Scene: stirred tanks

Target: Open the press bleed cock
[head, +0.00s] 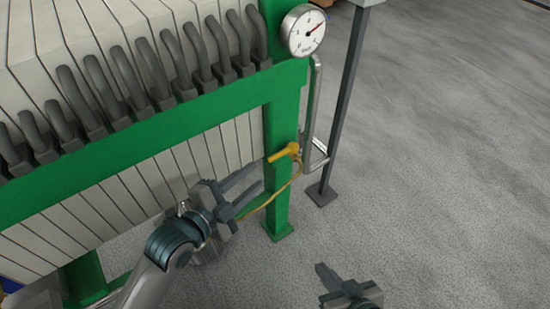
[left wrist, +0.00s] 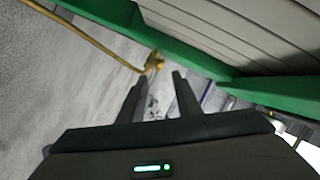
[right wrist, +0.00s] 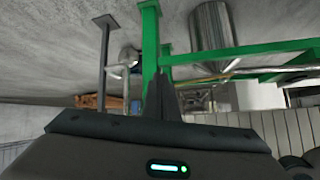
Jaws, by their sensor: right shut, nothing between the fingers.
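The press bleed cock (head: 284,153) is a small yellow lever with a yellow hose or tube below it, on the green corner post of the press. In the head view its lever points left, roughly level. The cock also shows in the left wrist view (left wrist: 154,62), just beyond and between my left fingertips. My left gripper (head: 258,180) is open and empty, below and left of the lever, apart from it. Its fingers show in the left wrist view (left wrist: 155,82). My right gripper (head: 322,268) is shut and empty, low over the floor; its fingers show in the right wrist view (right wrist: 161,75).
The green press frame (head: 150,125) and pale plates with several dark hoses fill the left. A round gauge (head: 303,31) sits above the cock, with a grey pipe (head: 313,110) beside it. A dark post (head: 344,100) stands right. The floor at right is clear.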

